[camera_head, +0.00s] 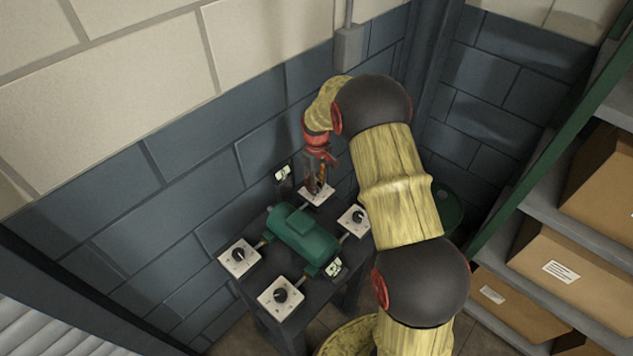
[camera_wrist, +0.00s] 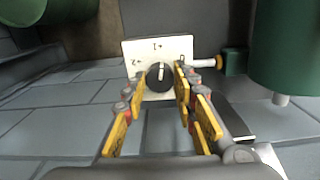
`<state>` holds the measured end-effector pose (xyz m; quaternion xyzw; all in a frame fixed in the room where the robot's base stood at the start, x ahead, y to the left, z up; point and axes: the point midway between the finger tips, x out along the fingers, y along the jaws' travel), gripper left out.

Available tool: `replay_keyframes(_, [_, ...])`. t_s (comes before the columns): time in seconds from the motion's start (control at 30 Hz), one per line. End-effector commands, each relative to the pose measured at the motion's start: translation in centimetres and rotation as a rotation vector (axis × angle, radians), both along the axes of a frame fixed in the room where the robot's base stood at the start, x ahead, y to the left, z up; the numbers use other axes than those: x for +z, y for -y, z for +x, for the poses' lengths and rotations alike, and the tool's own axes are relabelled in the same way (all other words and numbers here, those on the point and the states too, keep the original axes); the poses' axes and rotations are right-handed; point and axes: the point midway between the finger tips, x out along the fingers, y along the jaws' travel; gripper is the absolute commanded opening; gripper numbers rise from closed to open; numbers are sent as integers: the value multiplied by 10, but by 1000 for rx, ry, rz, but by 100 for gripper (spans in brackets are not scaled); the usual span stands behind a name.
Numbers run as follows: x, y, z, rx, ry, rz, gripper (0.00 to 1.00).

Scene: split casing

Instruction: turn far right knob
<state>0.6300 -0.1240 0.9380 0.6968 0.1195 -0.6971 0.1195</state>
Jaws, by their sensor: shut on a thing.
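The far right knob (camera_wrist: 158,79) is black with a pale pointer line and sits on a white plate (camera_wrist: 133,50) with marks at its left, top and right. The pointer is turned towards the top mark in the wrist view. My gripper (camera_wrist: 160,83) has its yellow-padded fingers on both sides of this knob and is shut on it. In the head view my gripper (camera_head: 318,186) comes down onto the far plate (camera_head: 317,198), where it hides the knob. The green casing (camera_head: 303,232) lies beside it on a dark table; it also shows in the wrist view (camera_wrist: 290,45).
Other knobs stand on white plates at the left (camera_head: 238,255), front (camera_head: 281,296) and right (camera_head: 358,217) of the casing. A block wall (camera_head: 180,215) rises close behind the table. Shelves with cardboard boxes (camera_head: 560,268) stand at the right. A green drum (camera_head: 447,210) is behind my arm.

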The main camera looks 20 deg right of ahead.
Motion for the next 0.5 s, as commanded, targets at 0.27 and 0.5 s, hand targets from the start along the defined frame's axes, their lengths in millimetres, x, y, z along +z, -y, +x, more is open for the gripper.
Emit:
replay_keyframes(0.27, [1,0,0,-260,1,0,3])
replay_keyframes(0.5, [1,0,0,-488,0,0,3])
